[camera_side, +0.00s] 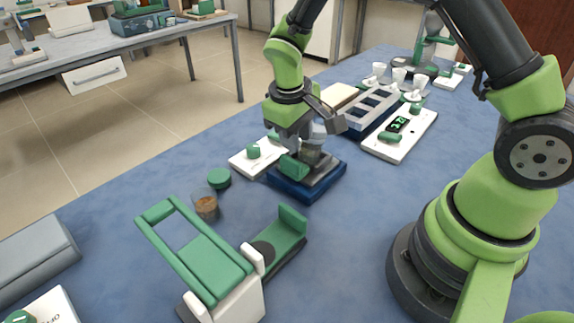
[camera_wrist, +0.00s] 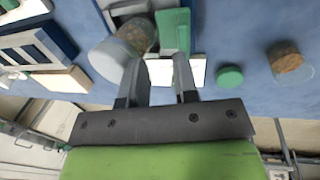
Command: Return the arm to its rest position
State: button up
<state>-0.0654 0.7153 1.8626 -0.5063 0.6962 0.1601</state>
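My gripper (camera_side: 310,132) is at the end of my green and black arm, low over a small device with a dark blue base (camera_side: 318,187). In the wrist view my gripper (camera_wrist: 158,72) shows two grey fingers with a clear gap and nothing held between them. Beyond the fingers are a clear jar with brown contents (camera_wrist: 122,48) and a green block (camera_wrist: 173,32) on that device. The jar is partly hidden by the left finger. In the side view the fingers partly hide the device's top.
A brown-filled jar (camera_side: 206,208) and green lid (camera_side: 219,179) stand nearby. A green and white hinged device (camera_side: 215,265) is in front. A grey rack (camera_side: 372,112), a white panel with a green display (camera_side: 400,135) and white cups (camera_side: 398,78) stand behind.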

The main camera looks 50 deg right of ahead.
jog(key=shift+a+r, duration=0.1)
jog(key=shift+r, duration=0.55)
jog(key=shift+s+r, duration=0.1)
jog(key=shift+r, duration=0.15)
jog(key=s+a+r+m+t+y, duration=0.1)
jog(key=s+r+m+t+y, duration=0.3)
jog(key=r, duration=0.8)
jog(key=s+a+r+t, duration=0.1)
jog(key=s+r, duration=0.2)
jog(key=s, duration=0.3)
jog(key=s+a+r+t, duration=0.1)
jog(key=s+r+t, duration=0.1)
jog(key=s, duration=0.5)
jog(key=shift+a+r, duration=0.3)
jog(key=shift+r, duration=0.5)
